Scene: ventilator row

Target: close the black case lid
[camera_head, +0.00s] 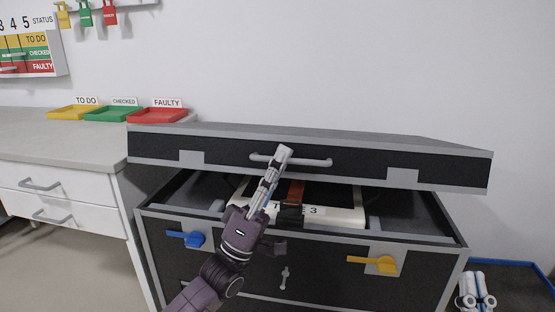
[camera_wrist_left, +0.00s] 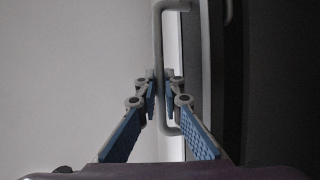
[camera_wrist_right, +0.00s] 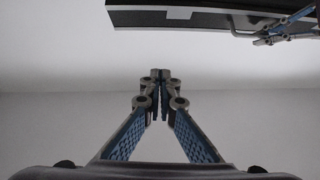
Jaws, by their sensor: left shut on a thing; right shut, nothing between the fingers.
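The black case (camera_head: 225,265) stands partly open. Its black lid (camera_head: 220,148) with grey edges is raised above the body, leaving a gap at the front. My left gripper (camera_head: 281,157) is shut on the grey bar handle (camera_head: 316,162) at the lid's front. The left wrist view shows the handle (camera_wrist_left: 158,40) between the fingers. My right gripper (camera_head: 474,280) is low at the right, apart from the case. In the right wrist view its fingers (camera_wrist_right: 159,76) are together and empty, with the lid (camera_wrist_right: 180,14) beyond. My left arm hides part of the case front.
A white device (camera_head: 345,217) with an orange-brown strap lies inside the case. Blue (camera_head: 190,238) and yellow (camera_head: 376,264) latches are on the case front. A counter (camera_head: 40,130) at left holds yellow, green and red trays (camera_head: 158,116). A blue-edged dark surface (camera_head: 515,285) is at lower right.

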